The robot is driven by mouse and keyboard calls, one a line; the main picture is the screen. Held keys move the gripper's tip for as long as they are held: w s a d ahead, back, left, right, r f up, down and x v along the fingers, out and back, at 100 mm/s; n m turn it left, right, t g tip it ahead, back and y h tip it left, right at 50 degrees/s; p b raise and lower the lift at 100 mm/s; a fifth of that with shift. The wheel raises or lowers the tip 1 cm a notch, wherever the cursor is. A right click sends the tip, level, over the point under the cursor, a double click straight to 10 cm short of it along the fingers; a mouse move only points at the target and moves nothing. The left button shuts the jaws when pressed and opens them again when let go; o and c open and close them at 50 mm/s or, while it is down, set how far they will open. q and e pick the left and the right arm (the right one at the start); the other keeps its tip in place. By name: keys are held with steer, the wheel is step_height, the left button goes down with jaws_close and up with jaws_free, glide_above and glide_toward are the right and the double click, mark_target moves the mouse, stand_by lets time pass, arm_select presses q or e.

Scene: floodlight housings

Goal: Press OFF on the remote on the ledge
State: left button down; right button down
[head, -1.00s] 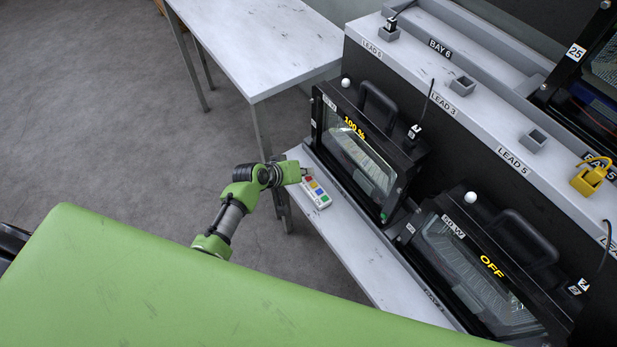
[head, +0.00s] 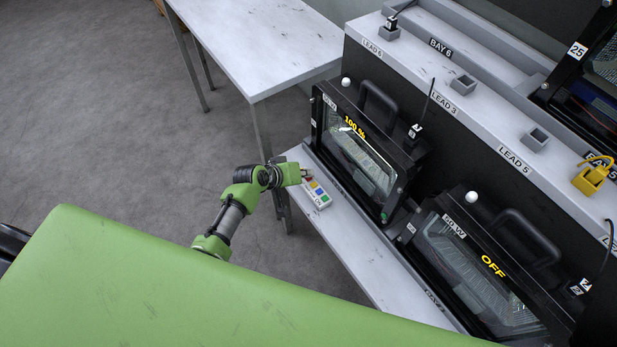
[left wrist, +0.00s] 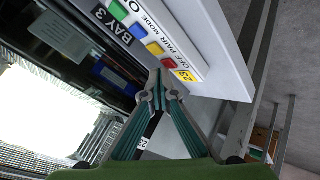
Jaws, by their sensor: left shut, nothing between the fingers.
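The remote (head: 318,193) is a small white box with coloured buttons, lying on the narrow light ledge (head: 352,240) in front of the floodlights. In the left wrist view its row of green, blue, yellow and red buttons (left wrist: 154,48) shows close up, with a yellow 23 tag at the red end. My left gripper (head: 306,173) is shut and empty at the red-button end of the remote. In the left wrist view its fingertips (left wrist: 160,77) appear just below the red button; I cannot tell whether they touch. My right gripper is not in view.
A floodlight reading 100 % (head: 355,150) stands behind the remote. Another reading OFF (head: 480,270) stands to its right. A grey-white table (head: 255,45) is at the back left. A higher shelf with lead sockets (head: 462,85) runs behind the floodlights. Open floor lies to the left.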

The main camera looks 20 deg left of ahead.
mark_target(306, 179)
arm_select(q)
steer(key=shift+f, duration=0.4)
steer(key=shift+r, duration=0.1)
stand_by(0.5)
steer(key=shift+r+p, duration=0.65)
steer(key=shift+r, duration=0.05)
step_height(306, 179, up, 5)
steer(key=p, duration=0.5)
steer(key=shift+r, duration=0.1)
stand_by(0.5)
